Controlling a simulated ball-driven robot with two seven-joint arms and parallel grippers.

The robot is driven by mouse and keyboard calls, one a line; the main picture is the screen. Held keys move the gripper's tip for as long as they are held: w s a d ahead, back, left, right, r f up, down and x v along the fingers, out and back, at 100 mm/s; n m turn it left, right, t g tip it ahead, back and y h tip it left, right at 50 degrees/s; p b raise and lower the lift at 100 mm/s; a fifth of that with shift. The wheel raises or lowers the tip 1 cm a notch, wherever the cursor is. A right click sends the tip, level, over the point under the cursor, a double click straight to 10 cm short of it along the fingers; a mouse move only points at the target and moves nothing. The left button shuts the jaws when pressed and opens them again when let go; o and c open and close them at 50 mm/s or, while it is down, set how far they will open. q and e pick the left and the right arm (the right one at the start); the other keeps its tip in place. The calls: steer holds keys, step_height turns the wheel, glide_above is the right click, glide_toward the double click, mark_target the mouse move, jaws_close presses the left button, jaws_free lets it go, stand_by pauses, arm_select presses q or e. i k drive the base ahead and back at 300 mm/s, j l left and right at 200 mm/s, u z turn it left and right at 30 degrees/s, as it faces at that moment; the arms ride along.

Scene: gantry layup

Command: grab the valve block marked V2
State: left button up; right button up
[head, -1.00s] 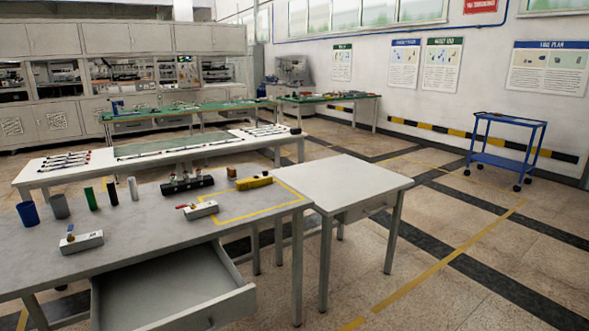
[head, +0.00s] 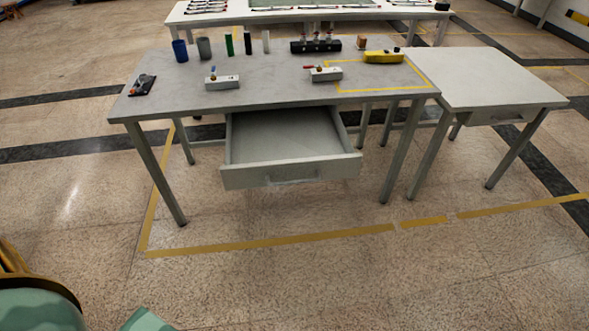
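Two pale valve blocks lie on the grey workbench (head: 285,88) in the head view. One valve block (head: 222,84) with a blue handle is at the left front of the bench top. The other valve block (head: 327,75) has a red handle and lies further right, close to the yellow taped outline. Their markings are too small to read, so I cannot tell which is V2. Neither of my grippers is in view.
An open drawer (head: 290,174) juts out below the bench front. Behind the blocks stand a blue cup (head: 180,50), a grey cup (head: 204,48), several cylinders, a black manifold (head: 316,46) and a yellow tool (head: 383,57). A side table (head: 490,80) adjoins at right. Floor in front is clear.

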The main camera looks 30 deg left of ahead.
mark_target(212, 83)
steer(key=u, duration=1.3)
steer(key=z, duration=0.2)
steer(key=i+j+z, duration=0.45)
steer(key=j+z, duration=0.15)
steer(key=i+j+z, duration=0.15)
steer(key=j+z, duration=0.15)
steer(key=j, duration=0.1)
